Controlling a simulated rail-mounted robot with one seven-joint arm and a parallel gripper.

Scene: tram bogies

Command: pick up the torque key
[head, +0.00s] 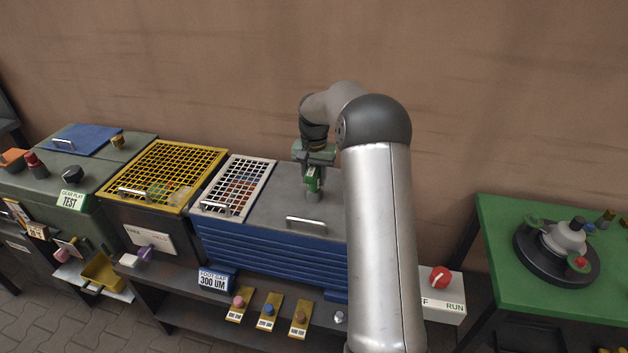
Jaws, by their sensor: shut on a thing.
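My gripper (313,184) points down over the grey lid of the blue ribbed box, near the middle of the picture. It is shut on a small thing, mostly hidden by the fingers. A short grey end (313,196) shows just under the fingertips, close to the lid. I cannot tell whether it touches the lid, or whether this thing is the torque key. No other thing in view can be clearly made out as the torque key.
The blue ribbed box (265,245) has a white grid (234,186) and a handle (306,225). A yellow-grid box (165,172) stands left. A green table (510,225) with a round fixture (560,245) is at right. A red knob (439,277) sits on the RUN panel. My arm hides the box's right end.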

